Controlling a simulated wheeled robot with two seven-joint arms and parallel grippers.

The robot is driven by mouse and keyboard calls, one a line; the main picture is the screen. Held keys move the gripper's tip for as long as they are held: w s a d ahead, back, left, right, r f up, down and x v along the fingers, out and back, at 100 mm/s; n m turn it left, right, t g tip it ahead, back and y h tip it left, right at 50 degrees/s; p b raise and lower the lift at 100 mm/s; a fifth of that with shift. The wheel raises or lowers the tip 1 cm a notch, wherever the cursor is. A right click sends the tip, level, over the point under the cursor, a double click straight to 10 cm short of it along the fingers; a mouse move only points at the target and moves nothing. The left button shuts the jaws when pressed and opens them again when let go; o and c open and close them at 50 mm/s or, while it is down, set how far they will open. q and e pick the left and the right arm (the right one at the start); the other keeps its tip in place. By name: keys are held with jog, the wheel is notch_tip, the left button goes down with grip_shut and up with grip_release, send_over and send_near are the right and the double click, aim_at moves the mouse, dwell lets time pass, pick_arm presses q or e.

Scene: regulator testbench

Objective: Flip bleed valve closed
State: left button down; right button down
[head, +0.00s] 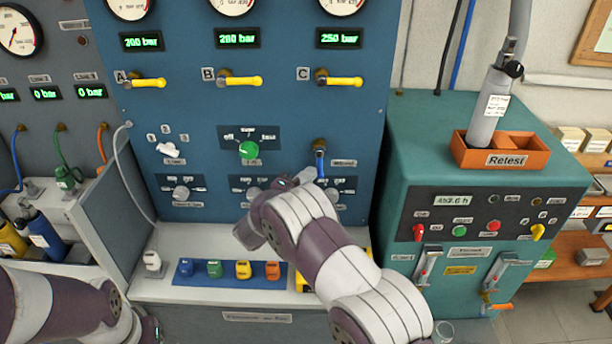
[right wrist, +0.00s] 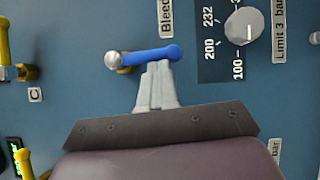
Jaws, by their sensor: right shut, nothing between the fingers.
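The bleed valve has a blue lever (head: 320,160) that hangs down from its brass fitting on the blue panel, below the gauge C column. In the right wrist view the same blue lever (right wrist: 160,55) lies across the picture, with a silver knob (right wrist: 113,60) at its left end. My right gripper (head: 306,175) is shut and empty. Its fingertips are at the lever's free half in the right wrist view (right wrist: 157,68); I cannot tell whether they touch it. My left arm shows at the lower left of the head view, but its fingers do not show.
Yellow levers A (head: 148,82), B (head: 240,82) and C (head: 340,81) sit above. A green knob (head: 248,150) and a limit dial (right wrist: 242,26) are nearby. A teal cabinet (head: 450,130) with an orange tray (head: 462,154) stands right. Small coloured blocks sit on a blue mat (head: 200,281) below.

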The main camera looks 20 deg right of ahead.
jog(key=shift+d, duration=0.1)
jog(key=s+d+r+n+t+h+p, duration=0.1)
jog(key=s+d+r+n+t+p, duration=0.1)
jog(key=d+n, duration=0.3)
jog(key=shift+d+t, duration=0.4)
jog(key=shift+d, duration=0.95)
jog(key=shift+s+r+p, duration=0.15)
jog(key=shift+p, duration=0.15)
jog(key=shift+d, duration=0.1)
dwell(0.3)
